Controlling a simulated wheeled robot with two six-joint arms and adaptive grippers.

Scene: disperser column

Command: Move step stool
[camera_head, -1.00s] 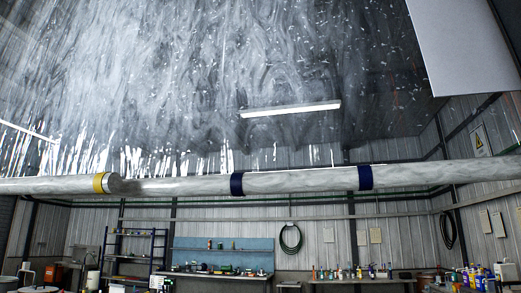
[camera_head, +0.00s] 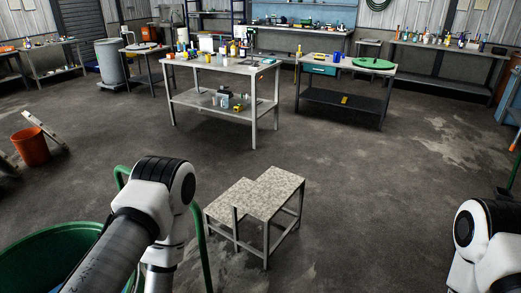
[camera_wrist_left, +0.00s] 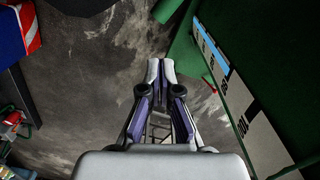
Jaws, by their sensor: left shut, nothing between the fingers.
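The step stool (camera_head: 275,192) stands upright on the concrete floor in the head view, low and just right of my left arm. It has two speckled beige steps on a dark metal frame, the lower step on the left. My left gripper (camera_wrist_left: 160,65) shows in the left wrist view with its fingertips together and nothing between them, above the floor. It is not visible in the head view, where only my left arm links show. I cannot make out the stool clearly in the left wrist view. My right arm shows at the right edge; its gripper is out of frame.
A green round tub (camera_head: 40,262) is at lower left, with an orange bucket (camera_head: 31,146) beyond it. A grey workbench (camera_head: 222,75) and a table with a green disc (camera_head: 345,72) stand behind the stool. Floor is clear to its right.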

